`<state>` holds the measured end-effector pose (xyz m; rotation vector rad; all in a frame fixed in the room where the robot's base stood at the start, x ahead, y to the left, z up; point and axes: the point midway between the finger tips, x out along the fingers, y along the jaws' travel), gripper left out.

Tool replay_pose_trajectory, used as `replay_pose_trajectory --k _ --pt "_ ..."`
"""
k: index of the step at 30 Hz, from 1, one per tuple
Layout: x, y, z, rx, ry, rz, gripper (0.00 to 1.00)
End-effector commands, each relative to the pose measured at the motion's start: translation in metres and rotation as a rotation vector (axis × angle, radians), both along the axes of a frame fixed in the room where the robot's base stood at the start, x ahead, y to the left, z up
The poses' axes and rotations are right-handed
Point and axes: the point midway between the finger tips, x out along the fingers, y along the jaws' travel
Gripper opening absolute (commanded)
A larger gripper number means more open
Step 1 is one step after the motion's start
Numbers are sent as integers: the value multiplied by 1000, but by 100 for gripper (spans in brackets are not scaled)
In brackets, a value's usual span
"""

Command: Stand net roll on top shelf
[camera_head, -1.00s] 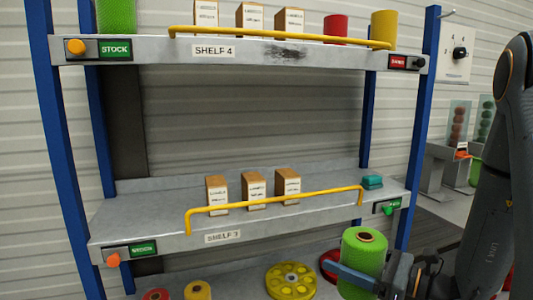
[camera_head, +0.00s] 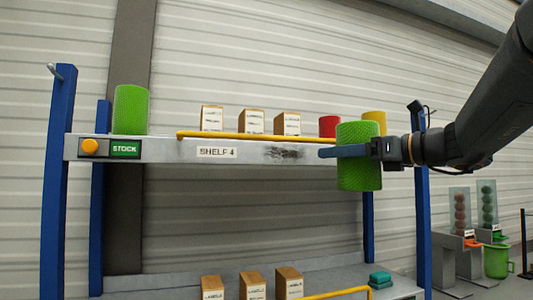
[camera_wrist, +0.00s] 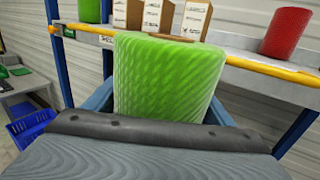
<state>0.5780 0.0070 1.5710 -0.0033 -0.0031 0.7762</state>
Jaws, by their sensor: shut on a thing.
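My gripper (camera_head: 350,151) is shut on a green net roll (camera_head: 359,172), which is upright. In the head view it is in front of the right part of the top shelf (camera_head: 180,150), labelled SHELF 4, and overlaps the shelf's front edge. In the wrist view the held roll (camera_wrist: 165,80) fills the middle, with the shelf's front edge behind it. Another green net roll (camera_head: 131,110) stands at the left end of the top shelf, above the STOCK label.
A yellow rail (camera_head: 250,136) runs along the shelf front. Several label boxes (camera_head: 252,122), a red roll (camera_head: 328,126) and a yellow roll (camera_head: 375,120) stand behind it. Blue posts (camera_head: 58,180) flank the shelf. Free room shows between the left roll and the boxes.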

Motion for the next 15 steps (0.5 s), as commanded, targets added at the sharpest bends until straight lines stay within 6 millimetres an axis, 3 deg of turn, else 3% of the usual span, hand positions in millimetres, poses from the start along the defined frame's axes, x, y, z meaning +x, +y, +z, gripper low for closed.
replay_pose_trajectory --k 1,6,9,15 --pt "5 1 32 -5 -12 -7 42" --pt "22 2 121 -3 -7 -33 42" --pt "29 2 158 -2 -5 -44 42" --pt "38 2 205 1 -1 -58 42"
